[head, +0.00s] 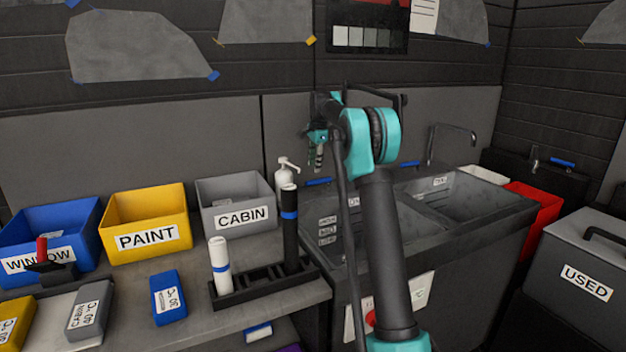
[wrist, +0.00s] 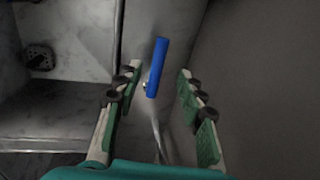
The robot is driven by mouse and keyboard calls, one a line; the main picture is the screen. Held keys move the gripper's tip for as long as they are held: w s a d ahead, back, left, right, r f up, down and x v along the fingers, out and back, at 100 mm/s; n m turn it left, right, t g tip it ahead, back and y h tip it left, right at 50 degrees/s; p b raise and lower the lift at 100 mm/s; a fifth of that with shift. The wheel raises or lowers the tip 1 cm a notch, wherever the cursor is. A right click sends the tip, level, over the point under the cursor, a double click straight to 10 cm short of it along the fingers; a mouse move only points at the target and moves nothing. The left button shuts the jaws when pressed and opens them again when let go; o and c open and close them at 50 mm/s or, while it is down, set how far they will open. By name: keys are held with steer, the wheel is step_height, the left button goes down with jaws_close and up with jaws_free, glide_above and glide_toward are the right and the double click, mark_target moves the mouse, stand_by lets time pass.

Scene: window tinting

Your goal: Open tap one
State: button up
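A blue tap lever (head: 318,181) lies at the back left rim of the sink, just below my gripper (head: 318,158) in the head view. In the wrist view the blue lever (wrist: 157,67) stands between the open fingers of my gripper (wrist: 158,80), nearer their far ends, with no finger visibly touching it. A thin metal spout (wrist: 157,135) runs below it. My arm hides most of this tap in the head view. A second tap spout (head: 452,133) rises behind the right basin.
The two-basin sink (head: 470,208) has small labels, one partly hidden by my arm. Another blue-levered tap (head: 562,162) is at the far right. The wall is close behind.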

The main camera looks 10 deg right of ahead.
mark_target(313, 181)
steer(key=f, duration=0.2)
steer(key=w+f, duration=0.1)
steer(key=f, duration=0.4)
steer(key=shift+w+a+f, duration=0.15)
steer(key=shift+a, duration=0.1)
jaws_close()
